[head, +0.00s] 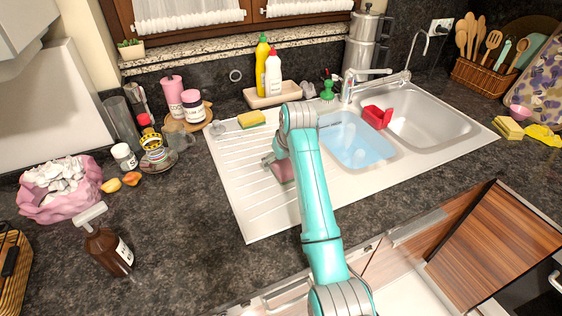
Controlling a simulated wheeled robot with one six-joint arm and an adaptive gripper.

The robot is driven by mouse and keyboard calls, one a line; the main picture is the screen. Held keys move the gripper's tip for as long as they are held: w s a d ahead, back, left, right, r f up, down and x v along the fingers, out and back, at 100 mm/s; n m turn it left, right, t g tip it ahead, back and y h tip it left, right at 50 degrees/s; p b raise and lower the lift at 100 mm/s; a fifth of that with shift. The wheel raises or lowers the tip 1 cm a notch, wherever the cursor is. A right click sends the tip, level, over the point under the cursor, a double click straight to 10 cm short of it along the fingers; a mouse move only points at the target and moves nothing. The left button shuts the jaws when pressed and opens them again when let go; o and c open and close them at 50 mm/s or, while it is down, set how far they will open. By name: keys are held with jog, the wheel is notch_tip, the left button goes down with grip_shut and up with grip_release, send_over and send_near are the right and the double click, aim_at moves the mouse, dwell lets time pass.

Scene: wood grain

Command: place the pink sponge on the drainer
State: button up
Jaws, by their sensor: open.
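The pink sponge (283,173) is on or just above the ridged white drainer (240,190), left of the water-filled basin. My turquoise arm hides its right side. My gripper (269,161) is open and low over the drainer, right at the sponge's upper left edge. I cannot tell whether the fingers touch the sponge, or whether it rests flat, as the arm covers much of the gripper.
A yellow-green sponge (251,118) lies at the drainer's back edge. A tray (270,98) with yellow and white bottles stands behind it. Jars and a glass (181,138) stand to the left. A red container (376,117) sits between the basins. The drainer's left part is clear.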

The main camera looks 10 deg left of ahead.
jog(key=shift+r, duration=0.15)
jog(key=v, duration=1.1)
jog(key=shift+r, duration=0.4)
jog(key=shift+s, duration=0.1)
